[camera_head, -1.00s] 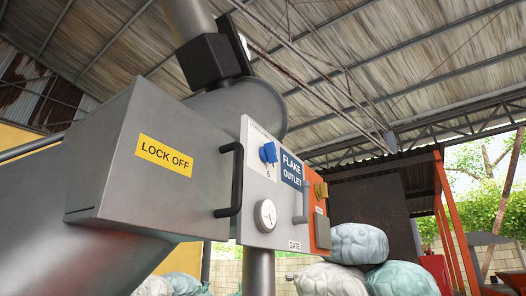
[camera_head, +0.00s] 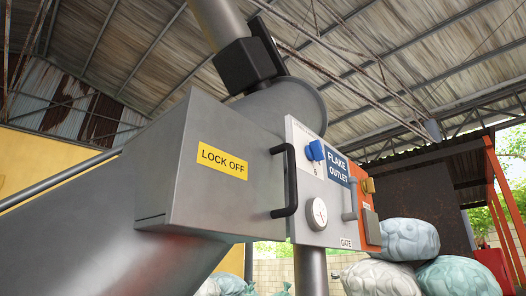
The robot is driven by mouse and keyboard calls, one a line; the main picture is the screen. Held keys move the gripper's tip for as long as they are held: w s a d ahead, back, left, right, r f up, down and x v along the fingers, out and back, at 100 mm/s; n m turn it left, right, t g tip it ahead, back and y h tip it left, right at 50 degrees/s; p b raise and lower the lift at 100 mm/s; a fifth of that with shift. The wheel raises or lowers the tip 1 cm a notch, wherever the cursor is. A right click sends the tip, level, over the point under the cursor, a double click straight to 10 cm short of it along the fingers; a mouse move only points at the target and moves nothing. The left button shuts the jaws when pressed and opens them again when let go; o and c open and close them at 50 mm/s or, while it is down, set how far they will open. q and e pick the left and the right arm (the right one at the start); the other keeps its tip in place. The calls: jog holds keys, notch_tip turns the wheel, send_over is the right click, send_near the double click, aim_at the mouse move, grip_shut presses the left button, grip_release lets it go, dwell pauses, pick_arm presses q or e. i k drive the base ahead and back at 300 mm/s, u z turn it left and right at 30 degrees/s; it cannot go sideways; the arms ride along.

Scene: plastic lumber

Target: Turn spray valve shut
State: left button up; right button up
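A blue valve knob (camera_head: 315,150) sits on the white panel beside the "FLAKE OUTLET" sign (camera_head: 341,168). A yellow-brown knob (camera_head: 368,186) sits on the orange panel to its right. I cannot tell which of these, if either, is the spray valve. A round dial gauge (camera_head: 317,213) is below the blue knob, and a "GATE" label (camera_head: 346,243) is at the panel's lower edge. Neither of my grippers shows in the head view.
A grey metal box marked "LOCK OFF" (camera_head: 222,161) fills the middle, with a black handle (camera_head: 291,180) on its right side. A grey handle (camera_head: 350,200) stands out from the panel. Several stuffed sacks (camera_head: 456,276) are piled at the lower right.

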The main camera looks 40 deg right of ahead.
aim_at(313, 151)
jog(key=u, duration=0.1)
jog(key=k, duration=0.5)
jog(key=z, duration=1.2)
jog(key=i, duration=0.5)
